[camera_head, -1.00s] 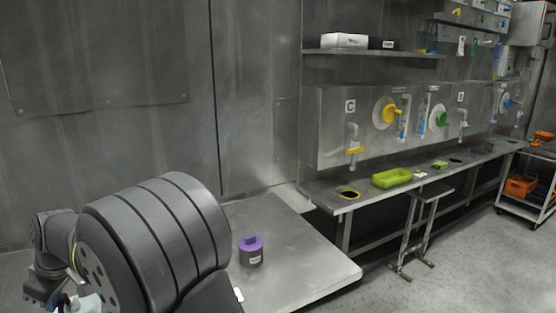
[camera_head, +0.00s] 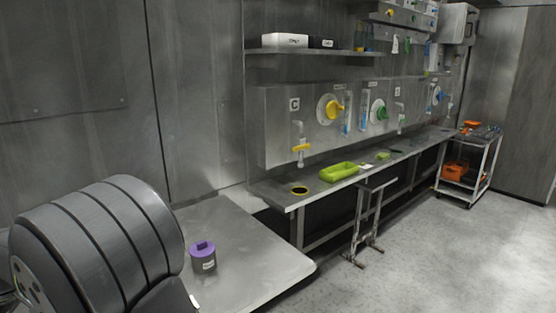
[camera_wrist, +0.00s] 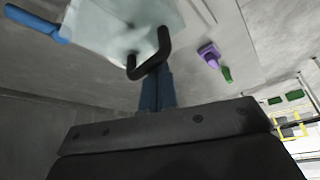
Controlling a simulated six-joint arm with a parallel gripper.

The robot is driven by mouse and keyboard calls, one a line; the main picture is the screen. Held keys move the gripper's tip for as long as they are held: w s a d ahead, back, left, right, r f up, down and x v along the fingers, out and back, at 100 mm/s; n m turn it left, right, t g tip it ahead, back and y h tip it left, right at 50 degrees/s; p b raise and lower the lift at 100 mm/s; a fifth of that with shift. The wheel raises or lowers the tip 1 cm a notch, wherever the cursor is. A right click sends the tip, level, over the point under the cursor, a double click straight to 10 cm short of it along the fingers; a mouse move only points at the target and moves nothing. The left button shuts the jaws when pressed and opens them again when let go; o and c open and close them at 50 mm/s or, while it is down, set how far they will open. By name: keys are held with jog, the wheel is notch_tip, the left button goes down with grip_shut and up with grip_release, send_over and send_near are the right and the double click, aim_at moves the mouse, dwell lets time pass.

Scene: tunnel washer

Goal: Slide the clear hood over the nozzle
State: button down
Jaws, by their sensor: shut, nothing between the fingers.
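In the wrist view a clear, pale boxy piece (camera_wrist: 120,25), which looks like the hood, fills the top centre. A black loop handle (camera_wrist: 148,55) shows at its lower right edge. My gripper (camera_wrist: 158,82) has blue fingers that are close together, just below the handle in the picture. I cannot tell whether they touch it. In the head view the gripper and hood are out of sight. Several spouts stand along the back panel, among them a grey one with a yellow handle (camera_head: 301,146) under the letter C. I cannot tell which is the nozzle.
A cart with orange bins (camera_head: 454,171) is at the right. The right floor is clear.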

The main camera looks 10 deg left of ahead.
jog(key=shift+w+d, duration=1.05)
jog(key=shift+d, duration=0.1)
jog(key=shift+w+d, duration=0.3)
jog(key=shift+w, duration=0.1)
notch_tip(320, 180, up, 6)
jog(key=shift+s+a, duration=0.3)
jog(key=shift+s, duration=0.05)
jog(key=f, duration=0.6)
jog(key=shift+w+d, duration=0.3)
jog(key=shift+s+a, duration=0.35)
jog(key=shift+a, duration=0.05)
